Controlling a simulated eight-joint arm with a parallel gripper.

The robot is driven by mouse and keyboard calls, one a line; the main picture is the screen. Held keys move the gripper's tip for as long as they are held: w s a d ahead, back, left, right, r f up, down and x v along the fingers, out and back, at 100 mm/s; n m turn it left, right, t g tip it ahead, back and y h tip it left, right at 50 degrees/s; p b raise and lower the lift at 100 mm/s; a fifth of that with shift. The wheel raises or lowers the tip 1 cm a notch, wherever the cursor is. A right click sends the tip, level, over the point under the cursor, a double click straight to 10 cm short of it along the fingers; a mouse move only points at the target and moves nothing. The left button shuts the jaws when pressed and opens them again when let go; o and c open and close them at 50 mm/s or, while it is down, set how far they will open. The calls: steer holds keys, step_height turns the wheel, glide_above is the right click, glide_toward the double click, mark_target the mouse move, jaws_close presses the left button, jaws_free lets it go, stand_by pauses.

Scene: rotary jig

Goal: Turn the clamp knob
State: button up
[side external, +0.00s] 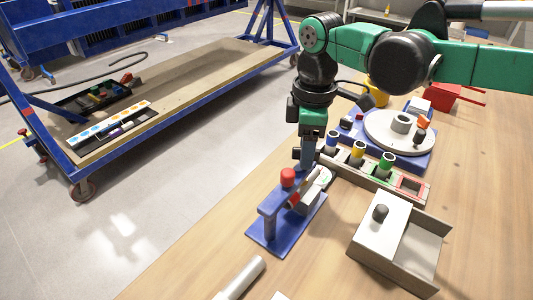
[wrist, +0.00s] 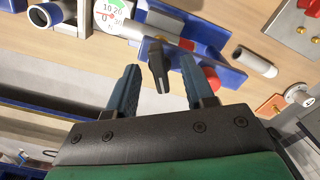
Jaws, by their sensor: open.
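A blue clamp fixture (side external: 268,228) stands on the wooden table, with a red knob (side external: 288,177) on its upright arm and a round dial gauge (side external: 322,177) behind. My gripper (side external: 308,163) points down beside the red knob, above the gauge side. In the wrist view my gripper (wrist: 160,70) is open, its two blue-grey fingers apart. A black handle-like piece (wrist: 158,66) shows between the fingertips; I see no contact. A red rounded part (wrist: 210,79) is partly hidden by the right finger. The dial (wrist: 108,14) shows at the top.
An open-topped box (side external: 398,245) with a black-knobbed lid stands to the right. A rack with coloured cylinders (side external: 358,158) and a round turntable (side external: 385,133) lie behind. A grey tube (side external: 241,277) lies in front. The table's left edge is close to the fixture.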

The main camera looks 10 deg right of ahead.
jaws_close()
stand_by(0.3)
steer(key=shift+m, duration=2.9)
jaws_free()
